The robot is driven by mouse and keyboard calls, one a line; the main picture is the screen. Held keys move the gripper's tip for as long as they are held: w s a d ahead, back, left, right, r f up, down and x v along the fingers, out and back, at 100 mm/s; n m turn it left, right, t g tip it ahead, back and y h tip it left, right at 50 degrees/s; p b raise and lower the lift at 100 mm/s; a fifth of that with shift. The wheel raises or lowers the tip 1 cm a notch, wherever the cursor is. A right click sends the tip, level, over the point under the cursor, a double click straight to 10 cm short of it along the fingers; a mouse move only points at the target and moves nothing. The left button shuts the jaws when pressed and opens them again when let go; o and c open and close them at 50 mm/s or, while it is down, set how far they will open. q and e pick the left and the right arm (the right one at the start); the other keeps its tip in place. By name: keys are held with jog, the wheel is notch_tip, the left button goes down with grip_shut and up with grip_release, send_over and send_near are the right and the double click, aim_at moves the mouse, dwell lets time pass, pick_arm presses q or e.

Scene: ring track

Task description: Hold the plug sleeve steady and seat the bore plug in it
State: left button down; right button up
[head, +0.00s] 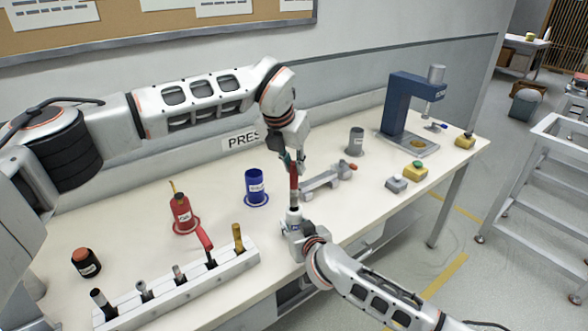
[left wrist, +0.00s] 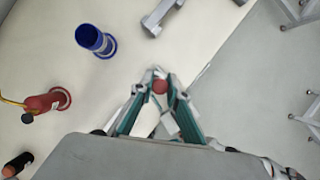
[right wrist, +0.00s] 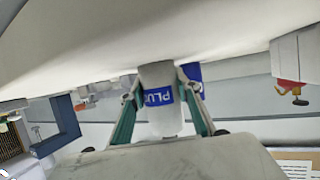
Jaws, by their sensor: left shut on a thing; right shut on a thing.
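My left gripper (head: 293,163) is shut on the red handle of the bore plug (head: 294,180), which hangs upright with a dark lower part. In the left wrist view the plug's round red end (left wrist: 160,87) sits between the left fingertips. My right gripper (head: 294,222) is shut on the plug sleeve (right wrist: 158,100), a grey cylinder with a blue "PLUG" label. The sleeve stands directly below the bore plug in the head view. The plug's lower end meets the sleeve's top there, but I cannot tell how deep it sits.
A grey fixture (head: 328,178) lies just right of the grippers. A blue cup (head: 256,187) and a red bottle (head: 184,215) stand to the left. A white tool rack (head: 185,288) fills the front left. A blue press (head: 402,105) stands at the back right.

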aim_at(294, 185)
pick_arm(q)
jog(key=shift+f, duration=0.6)
jog(key=shift+f, duration=0.1)
jog(key=shift+f, duration=0.35)
jog(key=shift+f, duration=0.15)
jog(key=c, duration=2)
grip_release()
jog(key=shift+o, duration=0.2)
